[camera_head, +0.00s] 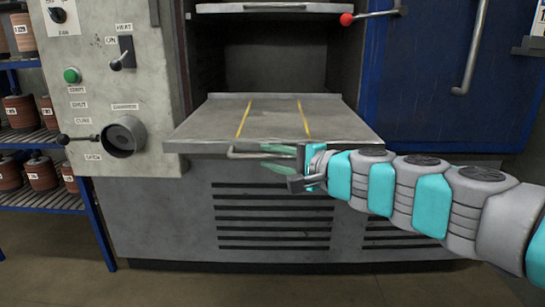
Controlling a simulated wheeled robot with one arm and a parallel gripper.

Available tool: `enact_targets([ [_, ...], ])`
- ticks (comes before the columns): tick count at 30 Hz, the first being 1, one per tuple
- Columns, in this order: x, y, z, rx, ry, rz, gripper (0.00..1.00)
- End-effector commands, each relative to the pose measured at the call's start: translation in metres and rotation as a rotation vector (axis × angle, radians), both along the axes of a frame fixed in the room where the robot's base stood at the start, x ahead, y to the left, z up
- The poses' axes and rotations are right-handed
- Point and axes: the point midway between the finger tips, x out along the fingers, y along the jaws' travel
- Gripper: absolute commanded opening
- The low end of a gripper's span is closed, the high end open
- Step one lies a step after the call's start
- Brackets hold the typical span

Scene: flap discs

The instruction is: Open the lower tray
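The lower tray (272,118) is a flat grey metal shelf with two yellow lines on it. It sticks out of the oven-like chamber towards me, level and empty. Its bar handle (244,154) runs along the front edge. My gripper (275,160) comes in from the right, with its greenish fingers at the right part of the handle. The fingers overlap the bar in this view, and I cannot tell whether they are closed on it.
An upper tray (272,8) sits in the chamber above. A grey control panel (105,80) with knobs is at left, and a blue door (430,85) with a handle stands at right. A shelf of reddish-brown coils (42,173) is far left.

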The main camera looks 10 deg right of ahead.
Motion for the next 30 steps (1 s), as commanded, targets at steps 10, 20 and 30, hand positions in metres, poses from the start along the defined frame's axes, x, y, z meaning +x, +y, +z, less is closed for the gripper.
enact_targets([
  [10, 0.000, 0.000, 0.001, 0.001, -0.001, 0.000, 0.47],
  [20, -0.014, -0.013, 0.004, 0.000, -0.002, -0.006, 0.47],
  [30, -0.047, -0.034, 0.010, 0.000, -0.004, -0.005, 0.47],
])
